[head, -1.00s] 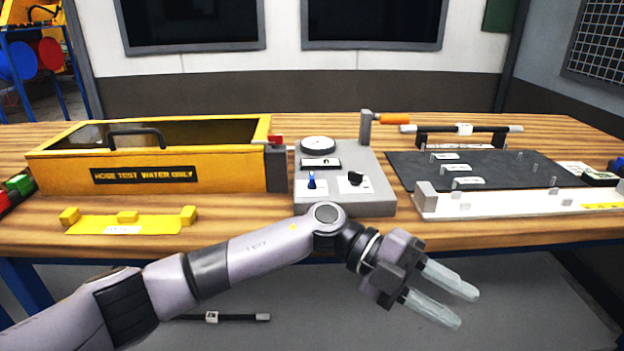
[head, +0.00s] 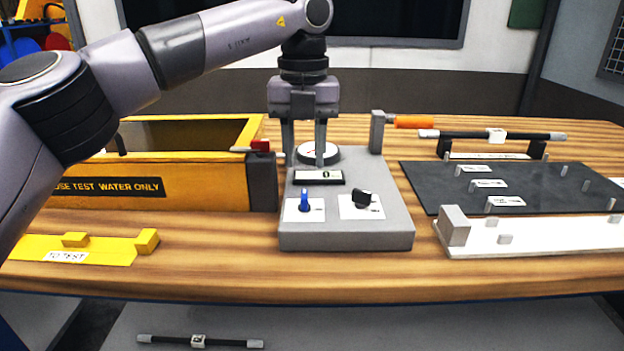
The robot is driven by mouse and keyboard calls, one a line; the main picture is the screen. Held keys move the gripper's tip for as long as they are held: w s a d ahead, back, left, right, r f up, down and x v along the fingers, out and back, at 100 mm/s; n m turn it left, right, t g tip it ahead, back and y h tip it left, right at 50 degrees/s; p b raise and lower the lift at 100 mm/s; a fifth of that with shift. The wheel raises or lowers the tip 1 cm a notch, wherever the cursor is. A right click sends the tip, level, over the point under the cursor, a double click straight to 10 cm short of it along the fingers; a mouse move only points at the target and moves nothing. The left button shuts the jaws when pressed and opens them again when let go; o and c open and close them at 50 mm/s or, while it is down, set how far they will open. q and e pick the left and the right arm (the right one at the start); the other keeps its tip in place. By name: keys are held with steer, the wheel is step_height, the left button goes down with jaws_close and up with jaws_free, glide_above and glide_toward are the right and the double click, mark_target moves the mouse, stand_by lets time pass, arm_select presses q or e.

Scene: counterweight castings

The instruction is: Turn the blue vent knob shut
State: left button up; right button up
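The blue vent knob (head: 305,200) stands on a white label plate at the left front of the grey control box (head: 346,237). A black knob (head: 362,199) is on a second plate to its right. Behind them are a small display (head: 319,177) and a round gauge (head: 331,153). My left gripper (head: 304,161) points down over the back left of the box, its two fingers apart and nothing between them. One finger overlaps the gauge in the picture. It appears behind the blue knob, not touching it. My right gripper is not in view.
A yellow water tank (head: 200,196) is left of the box, with a red-handled valve (head: 260,146) at its corner. A dark mat (head: 440,184) and white rail (head: 530,232) lie right. A black rod (head: 200,342) lies below the bench.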

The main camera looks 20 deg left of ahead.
mark_target(304, 194)
arm_select(q)
steer(key=shift+s+f+b, duration=0.2)
steer(key=shift+f+b, duration=0.15)
steer(key=shift+f, duration=3.1)
jaws_close()
